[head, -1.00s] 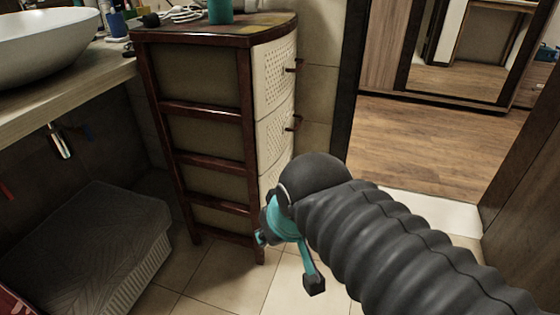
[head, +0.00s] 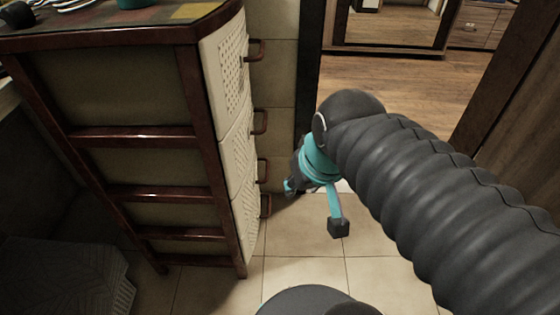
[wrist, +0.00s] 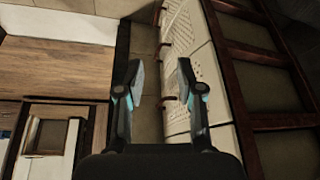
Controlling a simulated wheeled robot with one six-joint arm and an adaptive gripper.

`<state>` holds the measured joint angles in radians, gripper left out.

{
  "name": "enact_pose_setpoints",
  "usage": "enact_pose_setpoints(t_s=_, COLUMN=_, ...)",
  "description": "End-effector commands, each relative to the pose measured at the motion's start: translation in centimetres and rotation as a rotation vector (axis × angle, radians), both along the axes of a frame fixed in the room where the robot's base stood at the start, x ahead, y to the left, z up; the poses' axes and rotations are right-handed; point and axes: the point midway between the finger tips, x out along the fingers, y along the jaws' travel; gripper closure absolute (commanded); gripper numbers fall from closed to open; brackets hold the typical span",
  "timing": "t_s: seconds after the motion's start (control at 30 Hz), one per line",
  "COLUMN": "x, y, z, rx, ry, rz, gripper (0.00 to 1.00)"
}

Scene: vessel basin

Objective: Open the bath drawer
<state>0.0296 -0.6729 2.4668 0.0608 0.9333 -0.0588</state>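The drawer cabinet (head: 188,100) has a dark red-brown frame and several cream perforated drawer fronts (head: 232,130) stacked on its right side. Each front has a brown handle; the top one (head: 257,49) and the second (head: 260,122) stick out to the right. All drawers look closed. In the wrist view the fronts (wrist: 178,30) run down the middle, tilted. My gripper (head: 313,208) is beside the lower fronts, to their right and apart from them. In the wrist view my gripper (wrist: 160,82) has its fingers spread, with nothing held between them.
A ribbed grey box (head: 65,275) stands on the floor at left. Tiled floor (head: 310,240) is free in front of the drawers. A doorway to a wooden floor (head: 400,95) is behind, with a dark wooden panel (head: 510,130) at right.

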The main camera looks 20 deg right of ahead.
Motion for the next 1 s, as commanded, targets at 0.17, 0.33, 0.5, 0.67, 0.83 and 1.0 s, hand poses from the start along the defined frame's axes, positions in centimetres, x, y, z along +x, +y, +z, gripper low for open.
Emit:
enact_pose_setpoints(t_s=0.17, x=2.6, y=0.1, z=-2.1, rx=0.098, ry=0.157, rz=0.004, gripper=0.63)
enact_pose_setpoints(t_s=0.33, x=5.5, y=0.0, z=-4.2, rx=0.230, ry=0.288, rz=0.016, gripper=0.63)
enact_pose_setpoints(t_s=0.5, x=8.7, y=-0.3, z=-6.4, rx=0.389, ry=0.382, rz=0.034, gripper=0.63)
enact_pose_setpoints(t_s=0.67, x=12.1, y=-1.1, z=-8.8, rx=0.555, ry=0.435, rz=0.050, gripper=0.63)
enact_pose_setpoints(t_s=0.83, x=15.7, y=-2.6, z=-11.6, rx=0.746, ry=0.447, rz=0.060, gripper=0.63)
enact_pose_setpoints(t_s=1.0, x=19.2, y=-5.1, z=-15.0, rx=0.938, ry=0.410, rz=0.060, gripper=0.63)
